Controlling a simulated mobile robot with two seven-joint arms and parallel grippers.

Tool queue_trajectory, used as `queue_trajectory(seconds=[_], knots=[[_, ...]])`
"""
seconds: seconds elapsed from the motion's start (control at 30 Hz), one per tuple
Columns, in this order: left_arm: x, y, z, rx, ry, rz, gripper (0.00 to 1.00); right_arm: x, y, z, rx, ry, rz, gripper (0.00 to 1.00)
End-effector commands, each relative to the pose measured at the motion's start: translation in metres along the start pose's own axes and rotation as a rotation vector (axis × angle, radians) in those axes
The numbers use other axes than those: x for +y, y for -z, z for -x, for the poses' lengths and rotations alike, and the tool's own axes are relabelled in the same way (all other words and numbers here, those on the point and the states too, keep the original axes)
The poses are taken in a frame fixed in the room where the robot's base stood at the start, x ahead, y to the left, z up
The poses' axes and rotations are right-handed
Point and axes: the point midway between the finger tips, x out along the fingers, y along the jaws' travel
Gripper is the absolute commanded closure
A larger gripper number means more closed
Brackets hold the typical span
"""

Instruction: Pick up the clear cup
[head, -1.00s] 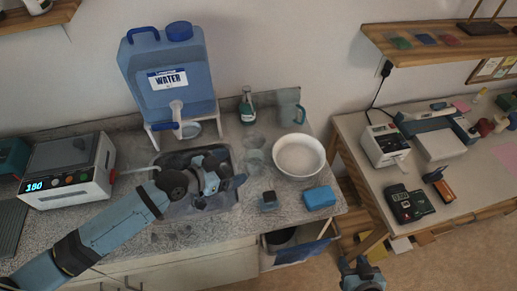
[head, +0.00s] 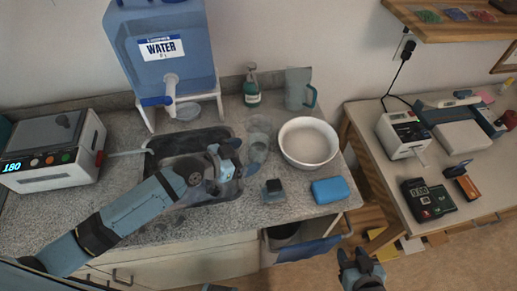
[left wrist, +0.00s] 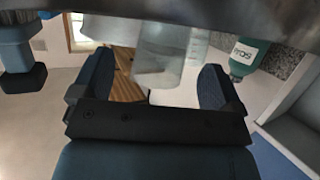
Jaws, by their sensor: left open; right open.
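A clear cup (head: 258,149) stands on the counter between the sink and the white bowl; another clear vessel (head: 261,124) shows just behind it, partly overlapping. My left gripper (head: 238,158) is open over the sink's right edge, its fingers pointing toward the front cup and close to it. In the left wrist view a clear cup (left wrist: 162,60) shows beyond and between the open fingers (left wrist: 155,88); I cannot tell whether it is between the fingertips. My right gripper (head: 359,260) is open and empty, low at the bottom of the head view, away from the counter.
The white bowl (head: 308,143), blue sponge (head: 331,190) and a small dark-topped container (head: 273,190) are right of the gripper. A green soap bottle (head: 252,90) and grey pitcher (head: 298,88) stand behind. The water tank (head: 160,55) stands behind the sink (head: 190,142).

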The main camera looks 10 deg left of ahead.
Motion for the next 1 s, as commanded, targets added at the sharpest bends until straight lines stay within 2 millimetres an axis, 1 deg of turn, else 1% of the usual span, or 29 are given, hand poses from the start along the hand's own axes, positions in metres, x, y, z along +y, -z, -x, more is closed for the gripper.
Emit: queue_trajectory(seconds=[0.2,0.3,0.4,0.6,0.67,0.7,0.77,0.8,0.83,0.87,1.0], knots=[[-0.005,0.002,-0.033,0.001,0.000,0.002,0.08,0.002,0.004,0.004,-0.005,-0.005,0.000,0.57],[-0.004,0.001,-0.043,0.001,0.000,0.003,0.08,0.003,0.004,0.004,-0.007,-0.007,0.000,0.57],[-0.005,0.000,-0.048,0.000,0.000,0.000,0.08,0.003,0.002,0.004,-0.009,-0.008,-0.001,0.57],[-0.005,-0.001,-0.048,0.000,0.000,0.000,0.08,0.003,0.000,0.003,-0.013,-0.008,-0.001,0.57],[-0.005,-0.001,-0.048,0.000,0.000,0.000,0.22,0.003,0.000,0.003,-0.013,-0.008,-0.001,0.57],[-0.004,-0.001,-0.048,0.000,0.000,0.000,0.31,0.003,0.000,0.003,-0.013,-0.008,-0.001,0.57],[-0.005,-0.001,-0.048,0.000,0.000,0.000,0.45,0.003,0.000,0.003,-0.012,-0.007,-0.001,0.57],[-0.004,-0.001,-0.048,0.000,0.000,0.000,0.54,0.003,0.001,0.003,-0.012,-0.007,-0.001,0.57],[-0.005,-0.001,-0.048,0.000,0.000,0.000,0.61,0.003,0.001,0.003,-0.012,-0.007,-0.001,0.57],[-0.005,-0.001,-0.048,0.000,0.000,0.000,0.63,0.003,0.001,0.003,-0.011,-0.007,-0.001,0.57],[-0.005,0.000,-0.048,0.000,0.000,0.000,0.63,0.002,0.003,0.004,-0.007,-0.005,-0.001,0.57]])
